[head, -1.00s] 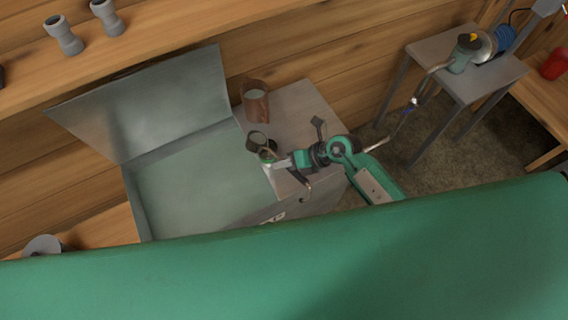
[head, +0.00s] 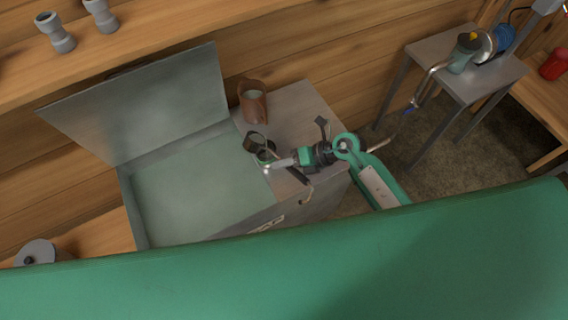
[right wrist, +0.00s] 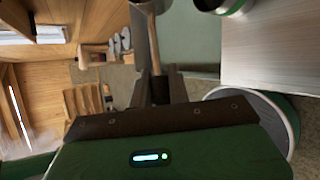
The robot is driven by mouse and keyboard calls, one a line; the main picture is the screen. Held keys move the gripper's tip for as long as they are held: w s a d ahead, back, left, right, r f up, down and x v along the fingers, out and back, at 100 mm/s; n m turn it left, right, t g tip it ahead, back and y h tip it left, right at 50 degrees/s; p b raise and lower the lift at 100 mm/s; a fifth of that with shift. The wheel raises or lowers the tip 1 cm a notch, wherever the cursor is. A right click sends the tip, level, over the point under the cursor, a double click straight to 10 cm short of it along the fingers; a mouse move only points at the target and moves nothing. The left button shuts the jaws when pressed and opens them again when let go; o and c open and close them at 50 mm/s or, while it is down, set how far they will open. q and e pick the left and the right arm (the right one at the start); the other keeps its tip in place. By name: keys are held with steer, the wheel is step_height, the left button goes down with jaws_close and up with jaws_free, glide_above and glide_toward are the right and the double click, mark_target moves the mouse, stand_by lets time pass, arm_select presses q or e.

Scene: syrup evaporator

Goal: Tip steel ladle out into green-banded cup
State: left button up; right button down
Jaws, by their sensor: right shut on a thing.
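In the head view my right gripper (head: 284,163) is shut on the steel ladle's handle. The ladle's dark bowl (head: 254,142) is tilted beside and partly above the small green-banded cup (head: 265,157), which stands near the right edge of the pan. In the right wrist view the brown handle (right wrist: 153,50) rises from between the fingers (right wrist: 160,88), with part of the bowl (right wrist: 150,5) cut off at the top. The cup's green band (right wrist: 234,6) shows at the top right, apart from the handle. What is inside the bowl is hidden. My left gripper is not seen.
A large open grey pan (head: 190,190) with a raised lid (head: 145,105) lies to the left. A brown jug (head: 253,103) stands behind the cup on the grey top (head: 295,110). A side table (head: 440,55) holds a teal vessel (head: 464,53) at the right.

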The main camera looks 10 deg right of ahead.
steer(key=shift+w+d+f+m+y+b, duration=0.15)
steer(key=shift+m+y+b, duration=0.25)
steer(key=shift+y+b, duration=0.75)
steer(key=shift+w+d+f+m+g+y+b, duration=0.15)
steer(key=shift+d+f+m+g+y+b, duration=0.15)
steer(key=shift+y+b, duration=0.55)
steer(key=shift+w+d+f+m+g+y+b, duration=0.1)
steer(key=shift+d+m+y+b, duration=0.2)
steer(key=shift+b, duration=0.9)
steer(key=shift+w+d+f+m+t+y+b, duration=0.1)
steer(key=shift+w+d+f+m+y+b, duration=0.2)
steer(key=shift+m+y+b, duration=0.55)
steer(key=shift+s+d+f+m+t+y+b, duration=0.15)
steer(key=shift+f+m+y+b, duration=0.2)
steer(key=shift+y+b, duration=0.6)
steer(key=shift+w+d+f+m+t+y+b, duration=0.1)
steer(key=shift+w+d+f+m+y+b, duration=0.25)
steer(key=shift+b, duration=0.95)
steer(key=shift+d+f+m+t+y+b, duration=0.1)
steer(key=shift+f+m+t+y+b, duration=0.15)
steer(key=shift+m+y+b, duration=0.35)
steer(key=shift+d+f+m+t+y+b, duration=0.1)
steer(key=shift+f+m+t+y+b, duration=0.1)
steer(key=shift+m+y+b, duration=0.35)
steer(key=shift+w+m+t+y+b, duration=0.1)
steer(key=shift+m+t+y+b, duration=0.2)
steer(key=shift+m+t, duration=0.15)
